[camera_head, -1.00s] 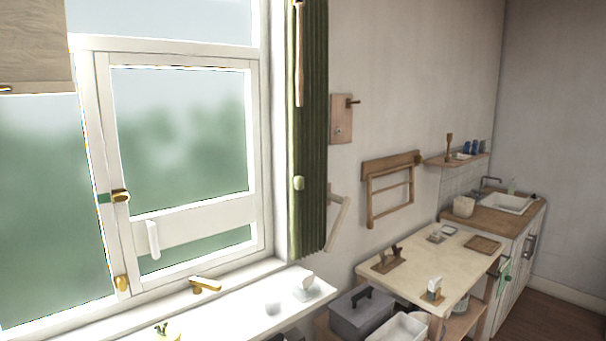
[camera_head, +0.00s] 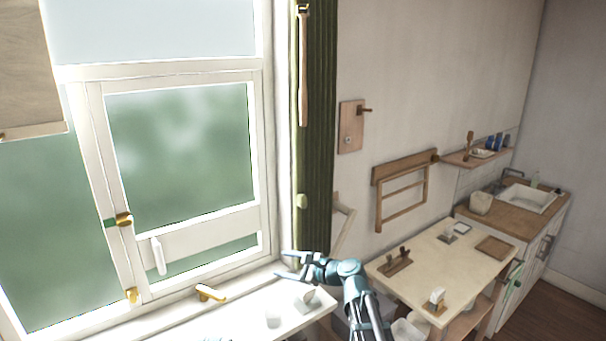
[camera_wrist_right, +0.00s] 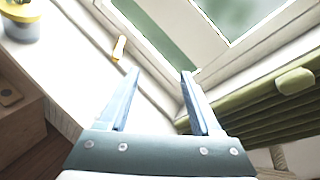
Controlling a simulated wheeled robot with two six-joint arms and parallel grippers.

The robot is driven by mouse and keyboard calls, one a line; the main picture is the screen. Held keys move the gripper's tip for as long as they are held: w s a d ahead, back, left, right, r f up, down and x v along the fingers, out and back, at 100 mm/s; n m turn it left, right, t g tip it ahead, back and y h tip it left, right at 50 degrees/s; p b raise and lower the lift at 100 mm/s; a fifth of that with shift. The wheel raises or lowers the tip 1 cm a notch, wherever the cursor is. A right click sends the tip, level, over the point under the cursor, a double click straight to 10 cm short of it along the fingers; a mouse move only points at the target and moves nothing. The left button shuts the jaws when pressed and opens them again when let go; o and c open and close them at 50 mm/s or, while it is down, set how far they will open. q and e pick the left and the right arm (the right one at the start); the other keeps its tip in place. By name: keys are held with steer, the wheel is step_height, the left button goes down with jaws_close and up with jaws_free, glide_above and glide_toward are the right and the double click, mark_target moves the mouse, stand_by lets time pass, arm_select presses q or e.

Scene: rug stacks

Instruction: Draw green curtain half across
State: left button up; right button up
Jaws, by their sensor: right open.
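The green curtain (camera_head: 318,120) hangs bunched in narrow folds at the right side of the window. A pale green knob (camera_head: 301,201) sits on its left edge; the knob (camera_wrist_right: 295,80) and the curtain folds (camera_wrist_right: 250,118) also show at the right of the right wrist view. My right gripper (camera_head: 281,265) is open and empty, below and left of the knob, over the sill end. In the right wrist view its fingers (camera_wrist_right: 160,72) stand apart with nothing between them, clear of the curtain. My left gripper is not seen.
The white window (camera_head: 180,150) is left of the curtain, with a brass handle (camera_head: 211,293) low on its frame. A wooden table (camera_head: 450,260) and wall rack (camera_head: 404,188) are to the right.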

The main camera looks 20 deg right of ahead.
mark_target(305, 200)
steer(key=w+d+r+m+t+h+p, duration=0.1)
steer(key=w+d+r+m+t+p, duration=0.15)
steer(key=d+r+m, duration=0.35)
steer(key=w+d+r+m+t+h+p, duration=0.1)
steer(key=w+d+r+m+t+h, duration=0.2)
steer(key=d+r, duration=0.45)
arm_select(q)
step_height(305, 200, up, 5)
arm_select(e)
steer(key=shift+m+y, duration=0.6)
steer(key=x, duration=0.4)
steer(key=f+x, duration=0.1)
steer(key=x, duration=0.3)
steer(key=f+x, duration=0.1)
steer(key=x, duration=0.3)
steer(key=shift+w+d+f, duration=0.15)
steer(key=shift+w+d, duration=0.1)
steer(key=shift+w, duration=0.05)
jaws_close()
